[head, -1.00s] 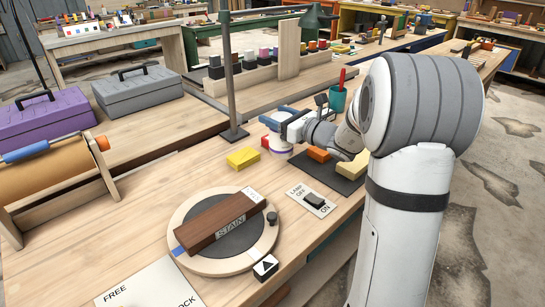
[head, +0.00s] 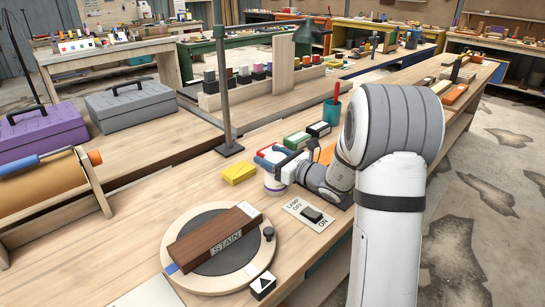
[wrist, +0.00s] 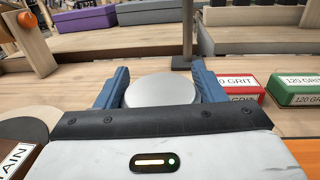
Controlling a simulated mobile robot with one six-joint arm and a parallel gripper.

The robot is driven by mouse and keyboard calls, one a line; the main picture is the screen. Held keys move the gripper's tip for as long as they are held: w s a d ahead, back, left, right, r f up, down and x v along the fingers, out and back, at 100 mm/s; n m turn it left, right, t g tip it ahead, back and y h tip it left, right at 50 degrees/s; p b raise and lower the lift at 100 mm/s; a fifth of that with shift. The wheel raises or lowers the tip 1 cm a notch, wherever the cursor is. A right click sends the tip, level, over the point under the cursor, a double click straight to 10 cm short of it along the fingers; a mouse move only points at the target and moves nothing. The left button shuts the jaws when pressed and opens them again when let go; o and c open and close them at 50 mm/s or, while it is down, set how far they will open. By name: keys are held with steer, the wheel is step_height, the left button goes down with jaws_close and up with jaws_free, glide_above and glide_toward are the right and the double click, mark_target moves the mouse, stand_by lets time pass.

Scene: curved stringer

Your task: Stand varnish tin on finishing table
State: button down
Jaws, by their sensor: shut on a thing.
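The varnish tin is a short round tin (head: 274,187), pale with a purple band, at the middle of the near wooden bench in the head view. Its grey-white lid (wrist: 162,90) shows in the wrist view. My gripper (wrist: 160,72) is shut on it, with one blue finger on each side. In the head view my gripper (head: 277,160) hides its upper part. I cannot tell whether its base touches the bench top. The near bench top (head: 130,215) is pale wood; nothing marks it clearly as the finishing table.
A yellow block (head: 239,173) lies left of the tin, near a lamp post base (head: 229,149). Red and green grit boxes (wrist: 295,90) are close on the far right side. In front are a lamp switch plate (head: 308,215) and a round turntable bearing a brown STAIN block (head: 215,236).

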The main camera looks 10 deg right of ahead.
steer(key=shift+c, duration=1.6)
jaws_free()
steer(key=shift+r, duration=0.2)
steer(key=v, duration=1.2)
steer(key=shift+p, duration=0.35)
steer(key=shift+f, duration=0.15)
